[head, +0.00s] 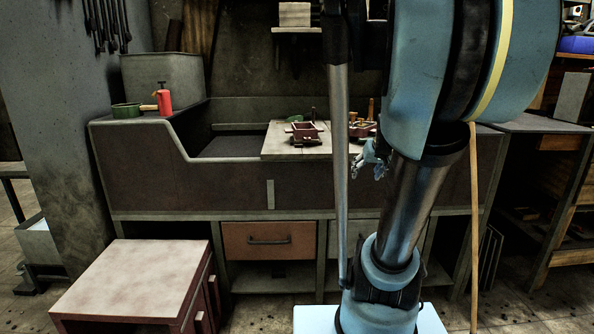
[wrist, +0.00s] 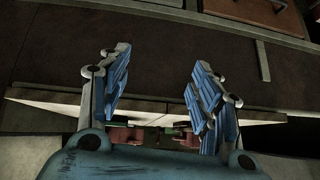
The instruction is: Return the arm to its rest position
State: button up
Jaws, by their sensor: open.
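My arm stands in the right half of the head view, in front of the workbench. My gripper (wrist: 155,85) is open in the wrist view, with its two blue-padded fingers spread apart and nothing between them. In the head view a small part of my gripper (head: 372,160) shows beside the arm, in front of the bench, partly hidden by it. In the wrist view, the bench's dark front panel (wrist: 150,45) lies beyond the fingertips.
The casting bench (head: 140,165) carries a light board (head: 285,140) with a red moulding box (head: 304,134). A red bottle (head: 164,102) and a green pan (head: 126,110) stand on its left. A low red table (head: 130,280) stands front left. A wooden pole (head: 474,230) stands right of my arm.

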jog(key=s+a+f+g, duration=0.1)
jog(key=s+f+g, duration=0.1)
jog(key=s+f, duration=0.2)
jog(key=s+a+f+g, duration=0.2)
jog(key=s+f, duration=0.2)
jog(key=s, duration=0.7)
jog(key=s+a+f+g+h, duration=0.1)
jog(key=s+a+f, duration=0.1)
jog(key=s+f, duration=0.3)
jog(key=s, duration=0.3)
jog(key=shift+s+g, duration=0.25)
jog(key=shift+g, duration=0.15)
jog(key=shift+w+f, duration=0.1)
jog(key=shift+w+f, duration=0.15)
jog(key=shift+w, duration=0.2)
